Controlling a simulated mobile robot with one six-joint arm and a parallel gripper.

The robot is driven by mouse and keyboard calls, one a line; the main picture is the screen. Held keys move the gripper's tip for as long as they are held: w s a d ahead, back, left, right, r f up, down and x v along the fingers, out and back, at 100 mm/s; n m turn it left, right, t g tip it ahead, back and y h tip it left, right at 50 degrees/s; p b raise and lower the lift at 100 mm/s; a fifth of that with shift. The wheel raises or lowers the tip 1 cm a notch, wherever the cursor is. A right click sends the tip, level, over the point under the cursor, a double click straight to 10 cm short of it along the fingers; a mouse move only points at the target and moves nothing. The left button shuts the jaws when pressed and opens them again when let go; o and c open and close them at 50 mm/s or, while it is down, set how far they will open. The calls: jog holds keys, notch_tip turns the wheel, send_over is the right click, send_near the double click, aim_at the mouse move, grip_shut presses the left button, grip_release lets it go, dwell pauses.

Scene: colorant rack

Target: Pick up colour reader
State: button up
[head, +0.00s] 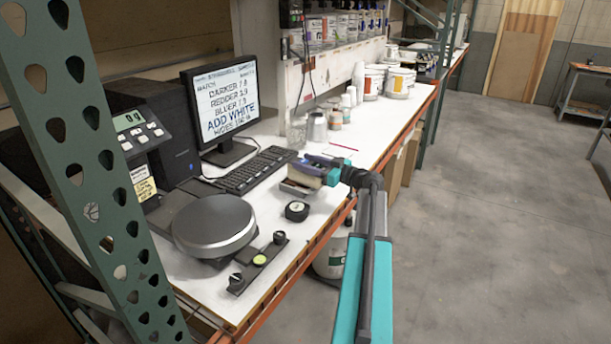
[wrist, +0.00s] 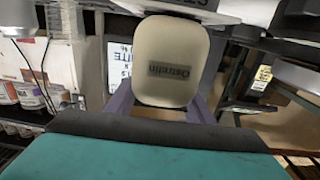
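The colour reader appears to be the cream, rounded block (wrist: 170,60) with a dark label, unreadable to me, in the middle of the wrist view. In the head view it is a small beige block (head: 308,178) under the teal end of my arm, just above a small grey tray-like base (head: 296,188). My gripper (wrist: 163,103) has its two purple-grey fingers on either side of the block, with no clear gap. The fingertips are partly hidden behind it. I cannot tell whether the block touches the base. In the head view my gripper (head: 324,168) is small and its fingers are unclear.
A keyboard (head: 256,170) and monitor (head: 221,100) stand left of my gripper. A round black object (head: 297,210), a round silver plate (head: 214,226) and a dark strip with knobs (head: 258,262) lie nearer. White tubs (head: 398,82) stand farther back. The floor at right is clear.

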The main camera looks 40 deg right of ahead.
grip_shut()
jog(key=shift+r, duration=0.2)
jog(key=shift+r+b, duration=0.8)
jog(key=shift+r, duration=0.6)
jog(key=shift+s+a+r, duration=0.1)
jog(key=shift+s+r, duration=0.05)
jog(key=shift+s, duration=0.15)
jog(key=s+a+b, duration=0.1)
jog(key=s+b, duration=0.1)
jog(key=s, duration=0.5)
jog(key=s+a+r+b, duration=0.1)
jog(key=s+a+b, duration=0.1)
jog(key=s, duration=0.6)
jog(key=shift+a+r, duration=0.2)
jog(key=shift+r, duration=0.1)
